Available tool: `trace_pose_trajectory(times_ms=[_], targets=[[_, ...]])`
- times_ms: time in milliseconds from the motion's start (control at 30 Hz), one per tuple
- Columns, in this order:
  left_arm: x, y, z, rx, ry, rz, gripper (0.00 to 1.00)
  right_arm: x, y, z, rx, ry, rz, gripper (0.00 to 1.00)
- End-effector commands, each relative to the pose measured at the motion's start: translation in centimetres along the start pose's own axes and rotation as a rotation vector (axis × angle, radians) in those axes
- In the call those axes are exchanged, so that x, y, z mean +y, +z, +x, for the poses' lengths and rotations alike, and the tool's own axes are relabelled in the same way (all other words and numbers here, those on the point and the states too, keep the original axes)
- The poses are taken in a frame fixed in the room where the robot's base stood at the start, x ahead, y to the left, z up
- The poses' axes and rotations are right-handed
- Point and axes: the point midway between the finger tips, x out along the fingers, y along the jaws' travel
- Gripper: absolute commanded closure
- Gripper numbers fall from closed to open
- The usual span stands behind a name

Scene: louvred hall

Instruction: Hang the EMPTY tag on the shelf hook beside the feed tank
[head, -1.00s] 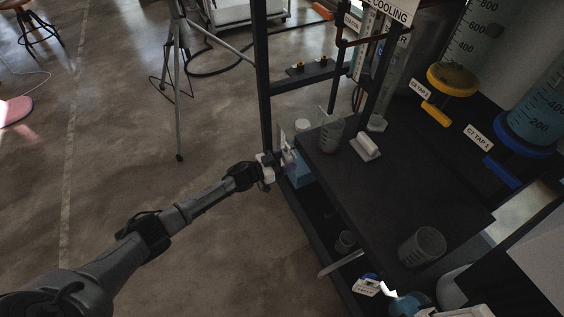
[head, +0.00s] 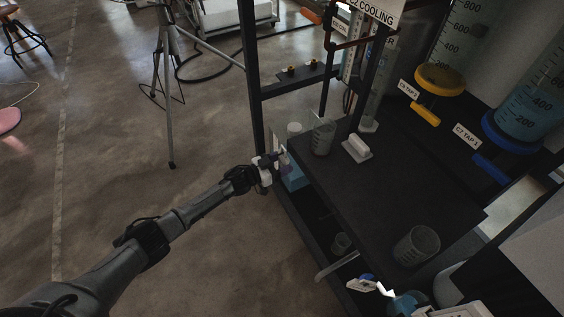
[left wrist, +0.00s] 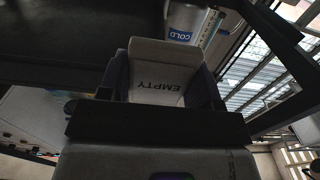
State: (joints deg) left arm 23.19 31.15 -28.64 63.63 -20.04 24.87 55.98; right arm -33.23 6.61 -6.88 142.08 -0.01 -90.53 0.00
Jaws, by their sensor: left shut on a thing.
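My left gripper (head: 269,166) is at the near-left edge of the dark shelf (head: 370,210). In the left wrist view its two dark fingers (left wrist: 163,78) are shut on the white EMPTY tag (left wrist: 158,90), whose lettering appears upside down. In the head view the tag is a small pale patch (head: 283,157) at the fingertips, close to the shelf edge; I cannot tell whether it touches. The shelf hook is not clearly visible. I cannot pick out the feed tank for certain; a pale vessel with a blue COLD label (left wrist: 180,35) is beyond the tag.
On the shelf stand a beaker (head: 323,137), a white block on a base (head: 357,148) and another beaker (head: 417,246). A dark rack post (head: 252,75) rises beyond my gripper. A tripod (head: 168,100) stands on the open floor to the left.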

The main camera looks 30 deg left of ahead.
Motion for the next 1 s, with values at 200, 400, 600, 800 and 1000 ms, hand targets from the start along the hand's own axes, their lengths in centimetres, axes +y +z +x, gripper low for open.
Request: trace_pose_trajectory(times_ms=[200,400,600,800,1000], targets=[[0.0,0.0,0.0,0.001,0.001,0.000,1.00,0.2,0.1,0.0,-0.001,0.005,-0.006,0.56],[0.0,0.1,0.0,0.001,0.001,0.000,1.00,0.3,0.1,0.1,-0.001,0.007,-0.009,0.56],[0.0,0.5,0.0,0.001,0.001,0.000,1.00,0.2,0.2,0.3,-0.001,0.006,-0.008,0.56],[0.0,1.0,0.0,0.001,0.001,0.000,1.00,0.1,0.2,0.7,-0.001,0.004,-0.005,0.56],[0.0,1.4,0.1,0.002,0.001,0.000,1.00,0.0,0.3,0.8,0.000,0.001,-0.001,0.56]])
